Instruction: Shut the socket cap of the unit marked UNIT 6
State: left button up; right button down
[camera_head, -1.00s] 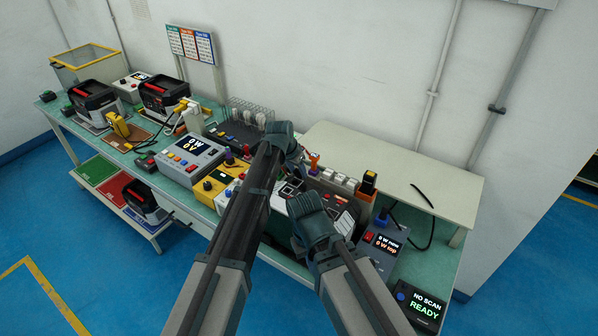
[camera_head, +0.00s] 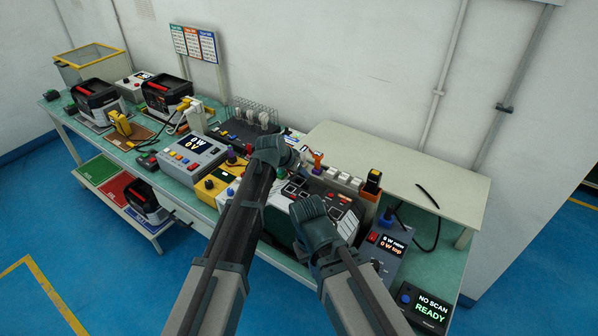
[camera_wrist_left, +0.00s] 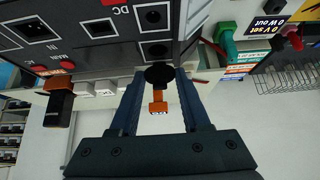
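A dark unit with sockets fills the upper left of the left wrist view (camera_wrist_left: 100,62); it shows the marks DC, IN and MAIN. No UNIT 6 mark is readable. A round black cap (camera_wrist_left: 159,75) shows between the fingertips of my left gripper (camera_wrist_left: 158,82), just below the DC sockets (camera_wrist_left: 154,49). The fingers are apart, with no clear contact on the cap. In the head view my left gripper (camera_head: 272,152) is over the bench and its fingertips are hidden. My right gripper (camera_head: 317,222) hangs in front of the bench units; its fingers cannot be made out.
A power supply with a lit display (camera_head: 190,160) and a yellow box (camera_head: 213,186) stand left of my left arm. A scanner display reading READY (camera_head: 430,305) is at the right end. A raised pale shelf (camera_head: 400,172) runs behind. An orange piece (camera_wrist_left: 158,105) shows beyond the cap.

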pick_arm(q)
jog(key=o, duration=0.4)
jog(key=shift+o, duration=0.2)
jog(key=p+v, duration=1.1)
jog(key=v, duration=0.2)
jog(key=shift+r, duration=0.35)
jog(key=shift+s+a, duration=0.1)
jog(key=shift+s, duration=0.05)
